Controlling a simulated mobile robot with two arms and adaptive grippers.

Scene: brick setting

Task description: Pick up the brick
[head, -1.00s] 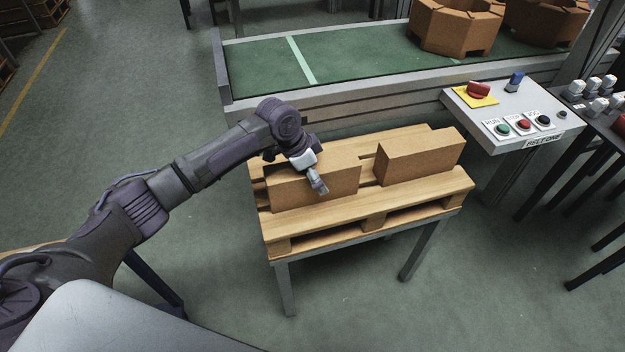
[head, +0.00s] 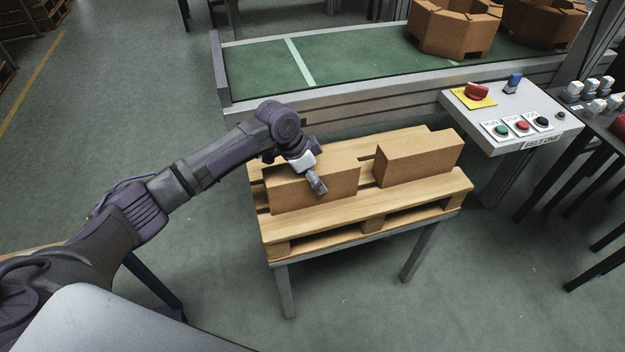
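Two brown bricks stand on a wooden pallet (head: 330,231) that rests on a metal-legged stand. The left brick (head: 290,192) is partly covered by my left gripper (head: 318,188). The right brick (head: 425,160) stands apart from it, with a gap between them. My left arm comes in from the left, and the gripper points down at the left brick's front and top. One finger shows against the brick's front face. The other finger is hidden, so I cannot tell whether the gripper is open or shut on the brick. My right gripper is not in view.
A green conveyor belt (head: 360,68) runs behind the pallet, with brown octagonal pieces (head: 452,28) on its right part. A control panel (head: 515,115) with buttons and a red switch stands right of the pallet. The floor in front is clear.

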